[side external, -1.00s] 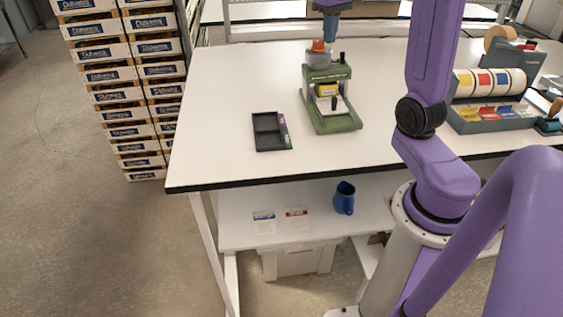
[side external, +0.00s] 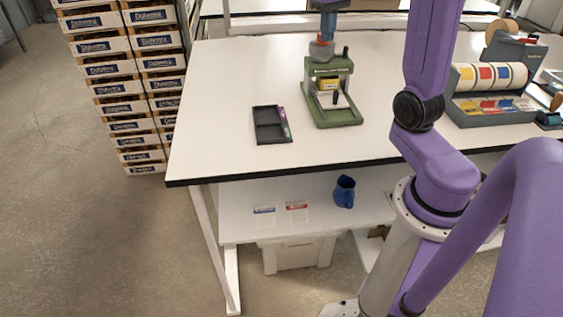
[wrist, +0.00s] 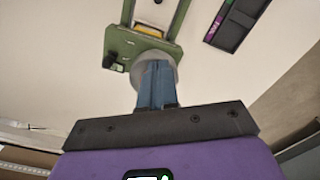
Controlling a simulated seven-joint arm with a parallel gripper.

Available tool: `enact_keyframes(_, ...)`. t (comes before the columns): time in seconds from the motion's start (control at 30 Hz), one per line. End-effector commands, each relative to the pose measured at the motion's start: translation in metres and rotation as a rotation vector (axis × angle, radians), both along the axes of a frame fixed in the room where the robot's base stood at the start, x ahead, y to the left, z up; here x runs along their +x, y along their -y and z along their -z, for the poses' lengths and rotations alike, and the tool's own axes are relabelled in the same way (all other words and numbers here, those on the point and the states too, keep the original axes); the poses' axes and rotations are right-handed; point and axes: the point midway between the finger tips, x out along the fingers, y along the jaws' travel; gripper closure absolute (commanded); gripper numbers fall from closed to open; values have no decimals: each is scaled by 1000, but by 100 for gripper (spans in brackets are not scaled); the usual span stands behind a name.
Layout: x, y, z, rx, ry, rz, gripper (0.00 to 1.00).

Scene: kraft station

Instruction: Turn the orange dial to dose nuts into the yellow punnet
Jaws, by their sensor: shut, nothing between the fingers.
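The yellow punnet (side external: 327,84) sits inside the dispenser's frame, and a bit of yellow shows in the wrist view (wrist: 150,29). My gripper (side external: 325,36) points down at the top of the dial, touching it or just above it; I cannot tell which. In the wrist view its blue fingers (wrist: 157,72) are together over the grey hopper (wrist: 150,60) and hide the dial.
A tape rack (side external: 490,100) stands at the right of the table. A blue mug (side external: 344,192) is on the lower shelf. Stacked crates (side external: 120,80) stand left of the table.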

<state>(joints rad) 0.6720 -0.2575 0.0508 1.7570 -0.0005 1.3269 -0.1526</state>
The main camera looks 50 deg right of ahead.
Motion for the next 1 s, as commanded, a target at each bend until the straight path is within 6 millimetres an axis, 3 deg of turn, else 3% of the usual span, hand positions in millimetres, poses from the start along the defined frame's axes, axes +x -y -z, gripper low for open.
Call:
enact_keyframes(0.17, -2, -2, -3, 0, -1, 1, 100)
enact_keyframes(0.7, -2, -2, -55, 2, -4, 0, 100)
enact_keyframes(1.0, -3, -2, -59, 4, -6, 0, 100)
